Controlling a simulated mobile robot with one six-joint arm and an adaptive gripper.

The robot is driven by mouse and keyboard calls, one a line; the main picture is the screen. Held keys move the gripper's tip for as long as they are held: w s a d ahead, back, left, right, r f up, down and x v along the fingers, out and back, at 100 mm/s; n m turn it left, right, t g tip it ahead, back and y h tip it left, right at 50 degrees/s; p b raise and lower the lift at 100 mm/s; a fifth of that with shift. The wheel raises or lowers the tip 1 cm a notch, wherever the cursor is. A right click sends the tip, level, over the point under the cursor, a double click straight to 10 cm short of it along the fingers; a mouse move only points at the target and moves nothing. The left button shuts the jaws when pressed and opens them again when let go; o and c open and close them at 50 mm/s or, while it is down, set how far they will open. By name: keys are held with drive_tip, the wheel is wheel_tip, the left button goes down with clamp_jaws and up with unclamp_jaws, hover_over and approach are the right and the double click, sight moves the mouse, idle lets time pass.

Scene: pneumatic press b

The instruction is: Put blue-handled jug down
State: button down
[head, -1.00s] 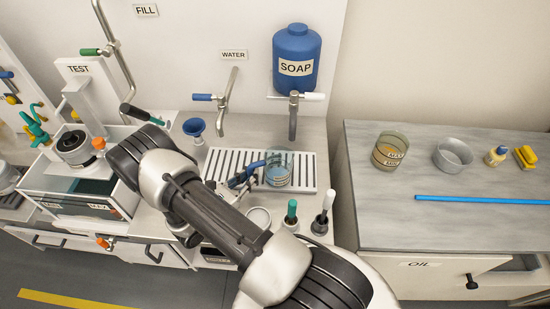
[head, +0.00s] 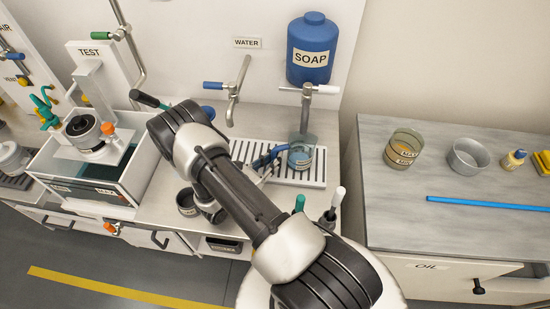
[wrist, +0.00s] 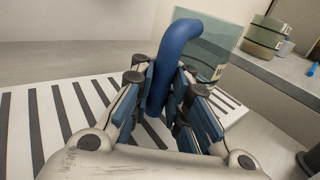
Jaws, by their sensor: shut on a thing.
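The blue-handled jug (head: 301,157) is a clear glass jug with a label on its side. It appears upright over the right part of the slotted drain tray (head: 312,181), below the soap tap. My gripper (head: 261,168) is at its left side, shut on the blue handle. In the wrist view the curved blue handle (wrist: 178,48) stands between my two fingers (wrist: 160,100), with the glass of the jug (wrist: 212,52) behind it. The jug's base is mostly hidden there, so I cannot tell whether it touches the tray.
The water tap (head: 235,92) and soap tap (head: 306,98) rise behind the tray. Green- and white-handled tools (head: 335,203) stand in front. A labelled beaker (head: 402,150), a metal bowl (head: 467,156) and a blue rod (head: 487,203) are on the right counter (head: 390,215).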

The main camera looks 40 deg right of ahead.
drive_tip(key=c, duration=1.5)
unclamp_jaws()
drive_tip(key=shift+f, duration=0.1)
drive_tip(key=shift+c, duration=0.2)
